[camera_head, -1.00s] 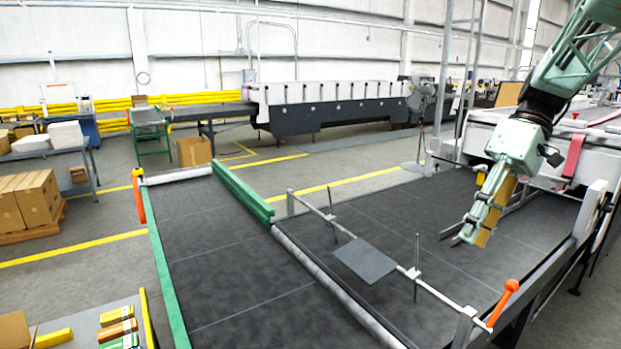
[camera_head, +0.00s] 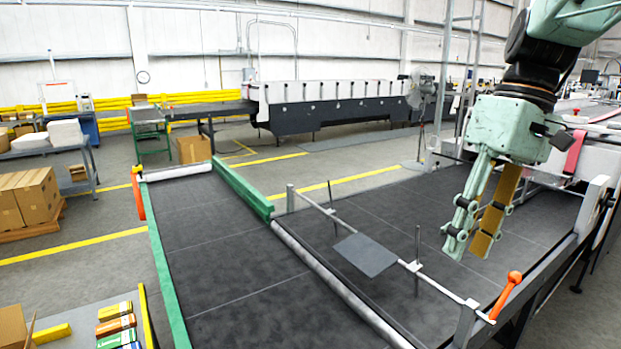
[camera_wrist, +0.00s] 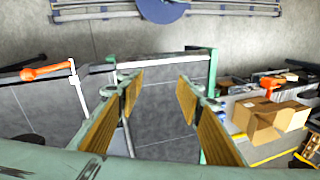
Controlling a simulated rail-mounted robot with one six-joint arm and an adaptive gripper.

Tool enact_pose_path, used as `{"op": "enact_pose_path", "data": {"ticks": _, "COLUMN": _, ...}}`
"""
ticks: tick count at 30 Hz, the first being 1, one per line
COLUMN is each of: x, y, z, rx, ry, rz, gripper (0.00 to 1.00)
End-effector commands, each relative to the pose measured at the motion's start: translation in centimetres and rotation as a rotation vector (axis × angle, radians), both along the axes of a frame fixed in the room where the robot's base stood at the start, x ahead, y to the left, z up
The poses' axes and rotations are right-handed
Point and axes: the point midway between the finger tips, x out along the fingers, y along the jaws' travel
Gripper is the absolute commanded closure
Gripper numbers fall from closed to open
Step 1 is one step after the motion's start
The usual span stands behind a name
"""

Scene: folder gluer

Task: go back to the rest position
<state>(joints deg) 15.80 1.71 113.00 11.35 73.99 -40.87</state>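My gripper (camera_head: 470,252) hangs above the dark conveyor belt (camera_head: 440,215) on the right side of the head view, its fingers pointing down. The fingers have tan pads and stand apart with nothing between them. In the wrist view my gripper (camera_wrist: 158,78) also shows a clear gap between its two pads. The belt lies below the fingers, and they appear apart from it.
A rod with a grey plate (camera_head: 366,255) and an orange handle (camera_head: 507,295) crosses the belt in front. A green-edged belt (camera_head: 220,260) runs at left. A table with coloured boxes (camera_head: 116,322) is at lower left. Cardboard boxes (camera_head: 30,198) stand farther left.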

Motion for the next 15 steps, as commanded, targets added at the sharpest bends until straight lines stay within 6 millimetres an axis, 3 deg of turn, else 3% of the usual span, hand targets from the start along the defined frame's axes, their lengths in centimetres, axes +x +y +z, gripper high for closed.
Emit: {"op": "enact_pose_path", "data": {"ticks": 15, "x": -6.4, "y": 3.0, "z": -0.7, "rx": -0.094, "ry": -0.084, "rz": -0.109, "gripper": 0.67}}
